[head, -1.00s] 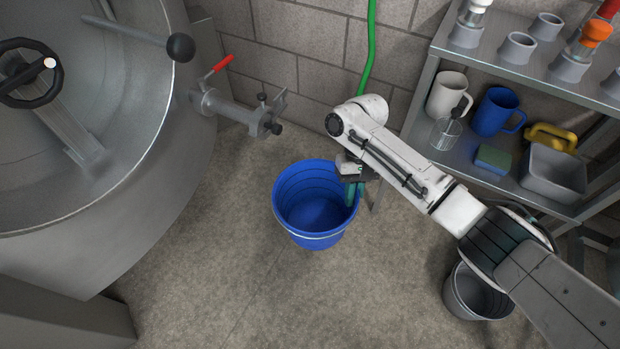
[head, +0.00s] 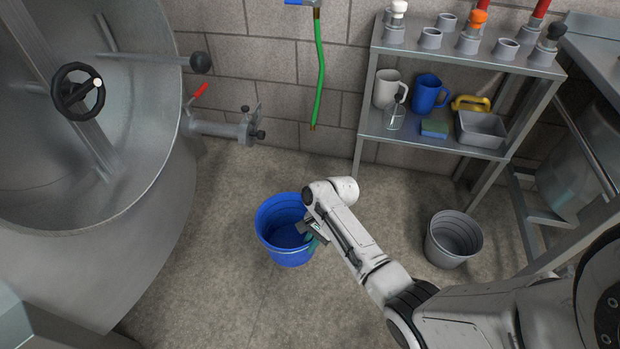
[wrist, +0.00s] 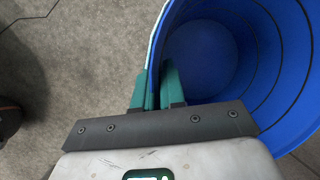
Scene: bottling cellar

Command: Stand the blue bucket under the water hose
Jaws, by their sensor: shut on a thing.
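The blue bucket (head: 281,232) is upright over the concrete floor, left of my arm in the head view. I cannot tell whether its base touches the floor. My gripper (head: 315,241) is shut on the bucket's right rim. In the wrist view, the green-blue fingers (wrist: 156,92) pinch the wall of the bucket (wrist: 215,60), one on each side of it. The bucket looks empty. The green water hose (head: 320,72) hangs down the block wall, its open end (head: 312,127) beyond the bucket and a little to the right in the picture.
A large steel vat (head: 130,230) with an outlet valve (head: 240,130) and red lever stands left. A metal shelf (head: 435,142) with mugs and a tray stands right of the hose. A grey bucket (head: 452,240) stands on the floor below it. The floor between bucket and wall is clear.

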